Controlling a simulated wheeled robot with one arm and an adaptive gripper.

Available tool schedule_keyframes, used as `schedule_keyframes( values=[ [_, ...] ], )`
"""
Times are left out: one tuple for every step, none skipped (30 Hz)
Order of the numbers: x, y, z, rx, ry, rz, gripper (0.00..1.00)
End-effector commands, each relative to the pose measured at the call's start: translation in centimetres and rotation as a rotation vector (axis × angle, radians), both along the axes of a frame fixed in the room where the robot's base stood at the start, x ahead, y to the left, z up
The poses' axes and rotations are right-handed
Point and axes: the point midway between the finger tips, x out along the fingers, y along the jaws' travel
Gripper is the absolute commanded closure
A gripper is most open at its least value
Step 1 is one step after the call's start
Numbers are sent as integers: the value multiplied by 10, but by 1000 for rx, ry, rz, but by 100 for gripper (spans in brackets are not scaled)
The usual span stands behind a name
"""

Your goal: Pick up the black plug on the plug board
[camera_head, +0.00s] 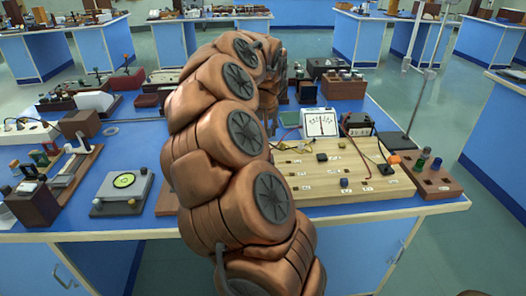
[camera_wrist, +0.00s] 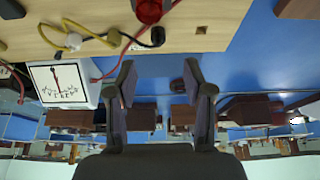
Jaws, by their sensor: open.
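The wooden plug board (camera_head: 310,190) lies on the blue bench right of my arm. A dark blue one (camera_head: 344,183) is nearer the front. In the wrist view the board (camera_wrist: 215,30) fills the top, with a black plug end (camera_wrist: 158,36) by a yellow cable and a small dark piece (camera_wrist: 200,30). My gripper (camera_wrist: 160,78) is open with nothing between its fingers, apart from the board. My arm mostly hides it in the head view.
A white meter (camera_head: 320,122) stands behind the board; it also shows in the wrist view (camera_wrist: 60,82). Wires, a red knob (camera_wrist: 148,10) and a metal stand (camera_head: 410,110) are nearby. A dark wooden block (camera_head: 432,180) borders the board's right. Instruments crowd the bench's left.

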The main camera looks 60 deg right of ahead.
Motion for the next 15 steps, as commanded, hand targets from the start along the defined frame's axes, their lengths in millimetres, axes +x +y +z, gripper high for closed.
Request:
schedule_keyframes(
  values=[
    [0,-2,-3,0,0,-1,49],
    [1,-3,-5,-1,-1,-1,49],
    [2,-5,-8,-1,-1,-1,49],
    [2,-5,-11,0,0,-1,49],
    [3,-6,-14,-1,1,0,49],
    [4,-7,-18,0,0,-1,49],
    [4,-8,-20,0,0,-1,49],
    [5,-9,-23,0,1,-1,49],
    [5,-9,-25,-1,1,-2,49],
    [6,-10,-26,0,0,-1,49],
    [6,-10,-28,0,-1,-2,49],
    [6,-11,-32,0,1,-1,49],
    [7,-12,-35,0,1,-1,49],
    [8,-13,-38,0,3,-1,49],
    [8,-14,-43,1,2,-2,49]
  ],
)
